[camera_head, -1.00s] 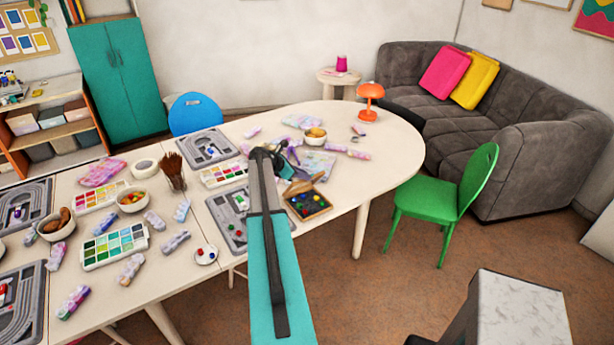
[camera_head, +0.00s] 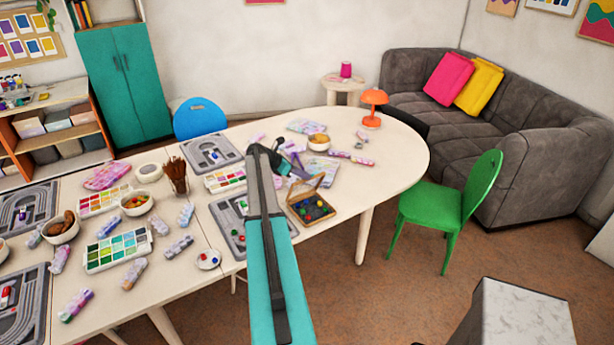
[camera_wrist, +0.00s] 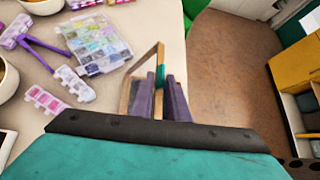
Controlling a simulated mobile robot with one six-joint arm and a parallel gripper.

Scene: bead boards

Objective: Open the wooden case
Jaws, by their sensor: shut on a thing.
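The wooden case (camera_head: 311,209) sits near the right edge of the table. Its open tray shows several coloured beads in red, blue and green. Its lid (camera_head: 306,182) is raised and stands tilted up at the back of the tray. My gripper (camera_head: 302,173) is at the lid's upper left, with its purple fingers shut on the lid. In the wrist view, my gripper (camera_wrist: 160,86) hides much of the case, and the wooden lid (camera_wrist: 143,70) shows as a thin frame between and beside the fingers.
A white bowl (camera_head: 319,142), an orange lamp (camera_head: 373,104) and bead packs stand behind the case. A grey track board (camera_head: 231,235) lies left of it, partly behind my arm. A green chair (camera_head: 449,207) stands right of the table.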

